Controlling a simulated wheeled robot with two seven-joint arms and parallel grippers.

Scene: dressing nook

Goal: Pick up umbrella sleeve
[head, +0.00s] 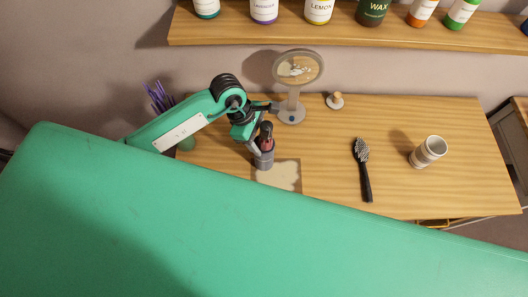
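A small grey cylinder (264,160) stands upright on the wooden table, with a dark red and black object (266,136) sticking up out of it. It is the likeliest umbrella sleeve, but I cannot be sure. My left gripper (264,127) is just behind and above it, its fingers spread apart. One finger points right towards the mirror stand, and the other reaches down beside the cylinder's left side. I cannot tell whether it touches. My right gripper is not in view.
On the table (440,115) are a round mirror (298,68), a small knobbed object (335,101), a black brush (362,167), a striped cup (429,152) and a picture card (285,175). A purple plant (160,97) is behind my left arm. A shelf (350,32) of bottles hangs above.

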